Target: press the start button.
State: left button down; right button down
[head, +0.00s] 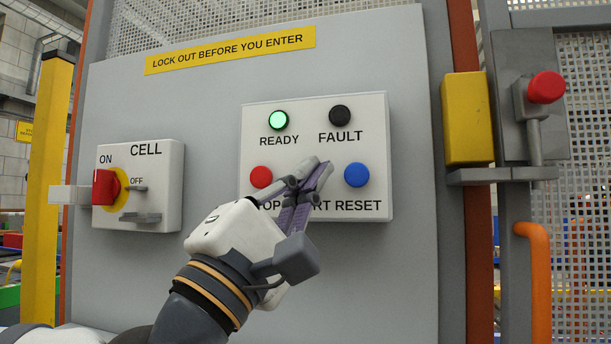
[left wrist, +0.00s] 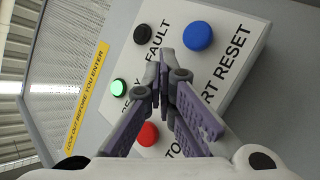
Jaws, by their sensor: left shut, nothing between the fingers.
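The white control box (head: 378,115) carries a lit green READY lamp (head: 278,120), a dark FAULT lamp (head: 340,115), a red STOP button (head: 261,177) and a blue RESET button (head: 357,175). My left gripper (head: 319,168) is shut and empty, its fingertips in front of the box between the red and blue buttons. The START button is hidden behind the fingers; only "RT" of its label shows. In the left wrist view the shut fingertips (left wrist: 163,75) also cover that spot, with the red button (left wrist: 148,134) and blue button (left wrist: 198,36) on either side. I cannot tell whether the tips touch anything.
A CELL switch box (head: 165,180) with a red handle (head: 105,187) turned towards ON is at the left of the grey panel (head: 400,270). A yellow block (head: 467,118) and a red-knobbed latch (head: 546,87) are at the right. The panel below the control box is bare.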

dwell(0.3)
pick_arm(q)
jog(key=shift+s+a, duration=0.3)
jog(key=shift+s, duration=0.5)
jog(key=s, duration=0.1)
jog(key=s+a+p, duration=0.1)
jog(key=s, duration=0.2)
jog(key=shift+s+a, duration=0.25)
jog(key=shift+s, duration=0.15)
dwell(0.3)
